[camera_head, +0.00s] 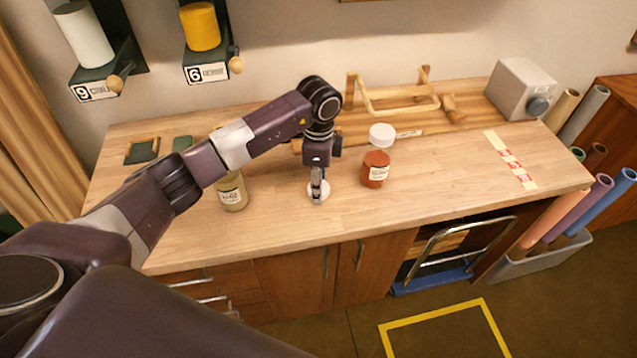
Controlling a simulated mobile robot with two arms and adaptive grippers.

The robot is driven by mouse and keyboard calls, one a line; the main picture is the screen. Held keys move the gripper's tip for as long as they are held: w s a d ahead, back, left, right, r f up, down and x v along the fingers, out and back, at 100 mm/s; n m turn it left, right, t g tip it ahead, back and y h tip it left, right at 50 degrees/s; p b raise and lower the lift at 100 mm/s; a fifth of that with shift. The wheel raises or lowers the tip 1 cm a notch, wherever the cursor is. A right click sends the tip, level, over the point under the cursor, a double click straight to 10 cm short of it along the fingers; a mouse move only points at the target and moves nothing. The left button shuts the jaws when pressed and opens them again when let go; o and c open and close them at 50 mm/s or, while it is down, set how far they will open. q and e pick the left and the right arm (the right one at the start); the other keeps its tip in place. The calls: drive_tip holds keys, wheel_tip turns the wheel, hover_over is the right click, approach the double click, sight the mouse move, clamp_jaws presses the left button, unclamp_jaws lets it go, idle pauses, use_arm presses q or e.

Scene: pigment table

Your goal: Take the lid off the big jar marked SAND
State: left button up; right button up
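A glass jar with yellowish-tan contents and a white label (231,193) stands on the wooden bench, left of the middle. The label is too small to read surely, and my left arm hides the jar's top. My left gripper (318,188) points down over the bench to the right of this jar, apart from it. My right gripper is not in view.
Behind are a wooden frame (400,110) and a grey box (520,90). Red-and-white tape (511,160) marks the right side. The bench's front middle is clear.

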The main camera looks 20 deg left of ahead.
use_arm(q)
drive_tip(key=o, duration=1.3)
drive_tip(key=shift+r, duration=0.5)
wheel_tip(320, 180, up, 11)
drive_tip(key=b, duration=0.3)
drive_tip(key=shift+r, duration=0.15)
drive_tip(key=shift+s, duration=0.1)
